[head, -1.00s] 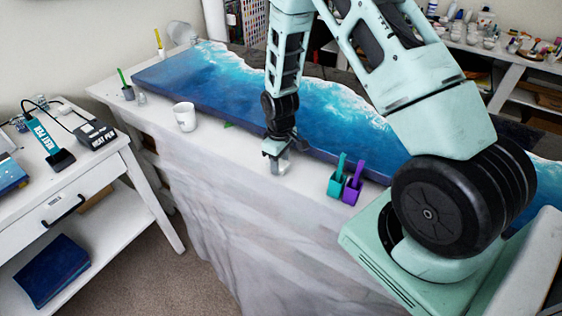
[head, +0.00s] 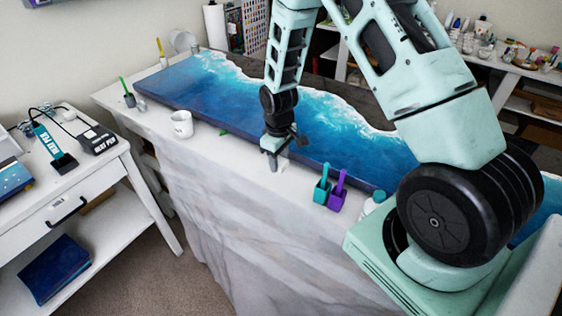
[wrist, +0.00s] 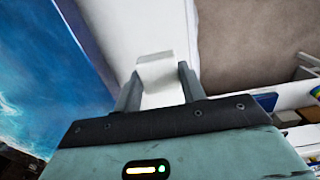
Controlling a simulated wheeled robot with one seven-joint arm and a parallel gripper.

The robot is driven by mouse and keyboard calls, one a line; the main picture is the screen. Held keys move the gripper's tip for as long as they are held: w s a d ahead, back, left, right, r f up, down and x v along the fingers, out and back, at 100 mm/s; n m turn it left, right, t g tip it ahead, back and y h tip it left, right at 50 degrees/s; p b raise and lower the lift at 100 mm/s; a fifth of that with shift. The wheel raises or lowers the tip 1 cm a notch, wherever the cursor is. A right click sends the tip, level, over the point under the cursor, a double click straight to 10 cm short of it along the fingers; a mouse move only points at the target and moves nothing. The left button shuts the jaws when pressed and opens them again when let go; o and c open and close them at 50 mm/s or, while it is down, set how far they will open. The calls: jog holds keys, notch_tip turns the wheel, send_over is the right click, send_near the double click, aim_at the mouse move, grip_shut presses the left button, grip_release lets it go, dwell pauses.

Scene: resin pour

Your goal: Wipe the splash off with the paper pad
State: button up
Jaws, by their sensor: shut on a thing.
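My gripper (head: 272,160) is shut on the white paper pad (wrist: 156,72), which sticks out between the fingers in the wrist view. In the head view the gripper points down at the near edge of the white-covered table, left of the teal cup. I cannot tell whether the pad touches the table cover. The splash is not clearly visible.
The blue resin panel (head: 165,88) lies just behind my gripper. A white side table (head: 105,165) holds a heat pen. Carpeted floor (head: 165,265) lies between the tables.

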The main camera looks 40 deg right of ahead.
jog(key=shift+r+p, duration=0.5)
jog(key=shift+r, duration=0.6)
